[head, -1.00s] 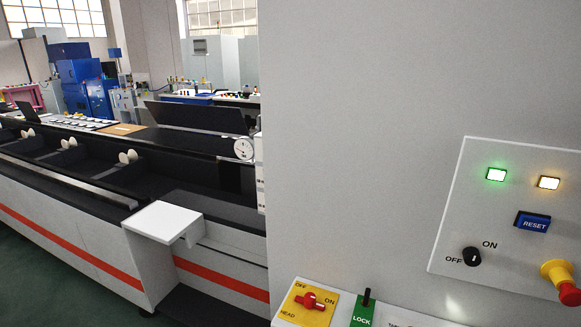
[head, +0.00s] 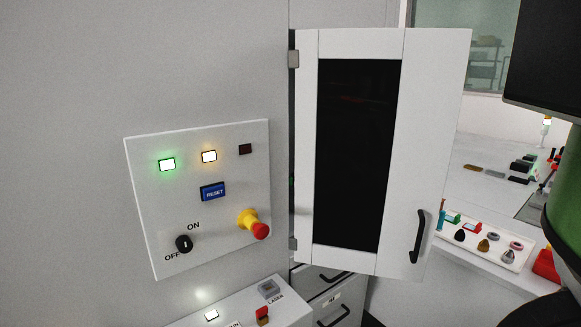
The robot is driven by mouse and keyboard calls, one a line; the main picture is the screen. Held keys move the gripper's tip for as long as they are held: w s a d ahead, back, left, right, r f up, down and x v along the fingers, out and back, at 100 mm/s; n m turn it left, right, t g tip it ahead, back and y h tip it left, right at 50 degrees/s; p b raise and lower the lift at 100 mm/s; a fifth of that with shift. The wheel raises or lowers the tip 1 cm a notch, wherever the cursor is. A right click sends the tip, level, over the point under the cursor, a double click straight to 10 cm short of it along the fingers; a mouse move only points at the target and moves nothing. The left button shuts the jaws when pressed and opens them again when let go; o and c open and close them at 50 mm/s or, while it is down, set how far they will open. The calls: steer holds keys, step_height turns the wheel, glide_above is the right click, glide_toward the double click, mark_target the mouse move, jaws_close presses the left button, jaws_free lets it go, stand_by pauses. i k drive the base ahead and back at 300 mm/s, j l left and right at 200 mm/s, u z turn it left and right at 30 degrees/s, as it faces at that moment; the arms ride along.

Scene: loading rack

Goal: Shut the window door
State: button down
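The window door (head: 436,130) is a white-framed door with a dark glass pane, right of centre in the head view. It stands open, swung out from the grey cabinet on hinges at its left edge. A black curved handle (head: 418,237) is on its lower right side. A dark gap shows between the cabinet and the hinged edge. My gripper is not in view. Dark and green parts at the right edge are too cropped to identify surely.
A control panel (head: 140,195) with lit lamps, a RESET button and a red-yellow stop knob (head: 259,229) is left of the door. Drawers (head: 331,293) sit below it. A bench (head: 474,254) with small tools stands behind the door at right.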

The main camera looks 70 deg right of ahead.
mark_target(376, 110)
steer(key=z, duration=1.6)
